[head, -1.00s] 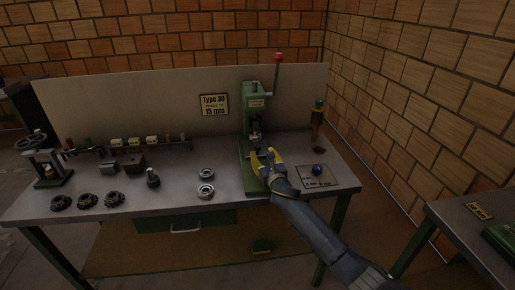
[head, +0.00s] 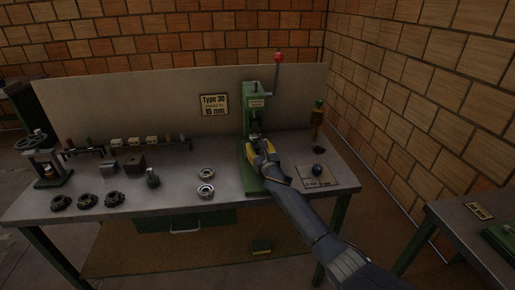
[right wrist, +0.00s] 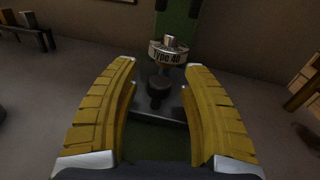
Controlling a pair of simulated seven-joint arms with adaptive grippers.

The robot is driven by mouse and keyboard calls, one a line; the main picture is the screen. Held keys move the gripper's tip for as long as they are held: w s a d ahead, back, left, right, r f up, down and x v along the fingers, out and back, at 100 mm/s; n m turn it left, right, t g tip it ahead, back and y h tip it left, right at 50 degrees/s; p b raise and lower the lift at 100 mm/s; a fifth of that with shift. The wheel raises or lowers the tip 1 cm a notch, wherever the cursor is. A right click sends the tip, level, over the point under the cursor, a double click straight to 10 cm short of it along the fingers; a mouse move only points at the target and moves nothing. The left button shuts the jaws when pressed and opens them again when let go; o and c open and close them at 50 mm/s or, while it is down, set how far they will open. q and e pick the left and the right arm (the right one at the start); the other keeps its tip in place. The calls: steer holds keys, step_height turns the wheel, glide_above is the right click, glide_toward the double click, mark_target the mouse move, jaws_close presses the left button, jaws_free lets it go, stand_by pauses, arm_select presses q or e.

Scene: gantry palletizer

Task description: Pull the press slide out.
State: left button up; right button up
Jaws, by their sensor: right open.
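The green press (head: 257,112) stands upright on the workbench, with a red-knobbed lever at its top. My right gripper (head: 259,147) is at the front of the press, low near its base. The right wrist view shows its two yellow fingers (right wrist: 160,70) open. Between and beyond them is a dark knob (right wrist: 159,88) on a dark plate, which looks like the press slide (right wrist: 152,122). Above the knob is a round metal piece marked "Type 40" (right wrist: 168,54). The fingers look apart from the knob. My left gripper is out of view.
A plate with a blue knob (head: 317,169) lies right of the press. Two metal rings (head: 206,190), dark gears (head: 87,201) and a small hand press (head: 46,163) stand to the left. A sign (head: 214,104) reads "Type 30". A brick wall closes the right side.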

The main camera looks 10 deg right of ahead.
jaws_close()
steer(key=shift+r, duration=0.15)
stand_by(0.7)
